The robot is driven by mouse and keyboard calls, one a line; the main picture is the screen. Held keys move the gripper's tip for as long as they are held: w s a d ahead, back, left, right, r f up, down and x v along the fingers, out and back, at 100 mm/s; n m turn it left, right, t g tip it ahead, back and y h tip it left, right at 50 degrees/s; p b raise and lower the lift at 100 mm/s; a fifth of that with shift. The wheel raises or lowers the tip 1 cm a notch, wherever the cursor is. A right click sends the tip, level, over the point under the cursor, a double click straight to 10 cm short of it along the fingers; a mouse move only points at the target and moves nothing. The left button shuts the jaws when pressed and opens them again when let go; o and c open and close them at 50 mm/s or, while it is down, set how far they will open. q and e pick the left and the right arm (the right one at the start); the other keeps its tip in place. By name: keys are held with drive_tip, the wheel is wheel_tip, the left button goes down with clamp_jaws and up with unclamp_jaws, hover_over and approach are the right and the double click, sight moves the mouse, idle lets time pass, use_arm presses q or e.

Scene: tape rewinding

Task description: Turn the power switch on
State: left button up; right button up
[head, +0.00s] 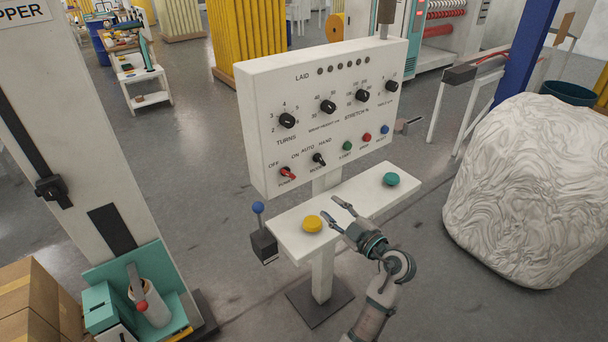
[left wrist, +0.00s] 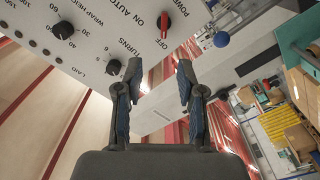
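The power switch (head: 288,173) is a small red knob on a dark base at the lower left of the white control panel (head: 257,105). OFF and ON labels stand above it. Its exact setting is too small to tell. My left gripper (head: 333,210) is open and empty over the shelf below the panel, to the lower right of the switch and apart from it. In the left wrist view the red switch (left wrist: 165,22) shows above the open fingers (left wrist: 160,78) of the left gripper, which touch nothing. My right gripper is not in view.
A black mode knob (head: 319,159) sits right of the switch. The shelf carries a yellow button (head: 312,223) and a green button (head: 391,179). A blue-topped lever (head: 258,208) stands at its left end. A white wrapped bale (head: 530,195) stands at right.

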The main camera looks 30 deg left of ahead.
use_arm(q)
approach(292, 177)
drive_tip(key=x, duration=0.6)
drive_tip(key=shift+a+r+p, duration=0.2)
drive_tip(key=shift+a+p, duration=0.2)
drive_tip(key=shift+w+a+r, duration=0.15)
drive_tip(key=shift+w+a, duration=0.3)
drive_tip(key=shift+a, duration=0.1)
drive_tip(key=shift+w+a, duration=0.15)
drive_tip(key=shift+a, duration=0.5)
drive_tip(key=shift+w+a, duration=0.1)
drive_tip(key=shift+a, duration=0.25)
drive_tip(key=shift+a+f, duration=0.3)
drive_tip(key=shift+a, duration=0.05)
drive_tip(key=shift+d+f, duration=0.1)
drive_tip(key=shift+d, duration=0.05)
clamp_jaws()
drive_tip(key=shift+d, duration=0.2)
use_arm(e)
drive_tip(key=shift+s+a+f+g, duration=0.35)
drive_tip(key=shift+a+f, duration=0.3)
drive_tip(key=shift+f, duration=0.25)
use_arm(q)
drive_tip(key=shift+f, duration=0.1)
